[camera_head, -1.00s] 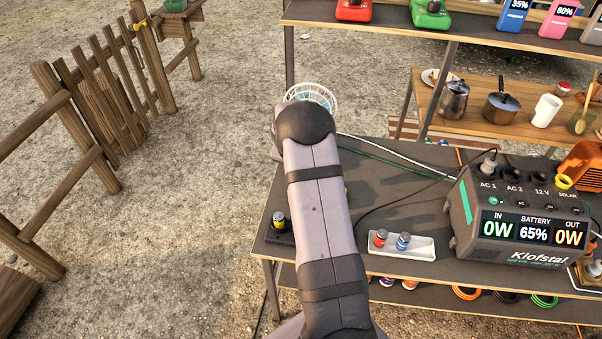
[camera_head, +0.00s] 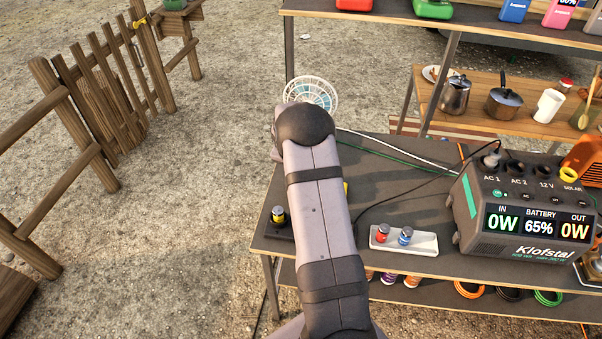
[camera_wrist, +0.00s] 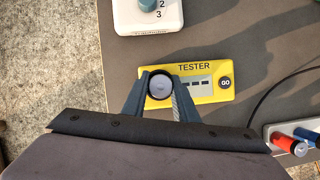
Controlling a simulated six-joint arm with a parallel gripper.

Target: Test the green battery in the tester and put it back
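The yellow tester (camera_wrist: 213,90) lies on the dark table in the wrist view, with a small display and a GO button (camera_wrist: 225,82). A battery (camera_wrist: 160,87) stands upright at the tester's left end, seen from its pale round top; its green side does not show. My gripper (camera_wrist: 160,90) has a finger on each side of this battery, seemingly touching it. I cannot tell whether the battery is seated in the tester. In the head view my arm hides the gripper, the battery and nearly all of the tester. A white tray (camera_head: 425,249) holds a red battery (camera_head: 382,233) and a blue battery (camera_head: 405,236).
A white-caged fan (camera_head: 315,88) is behind my arm. A white base with a teal knob (camera_wrist: 147,16) is beyond the tester. The power station (camera_head: 525,215) stands right; its black cable crosses the table.

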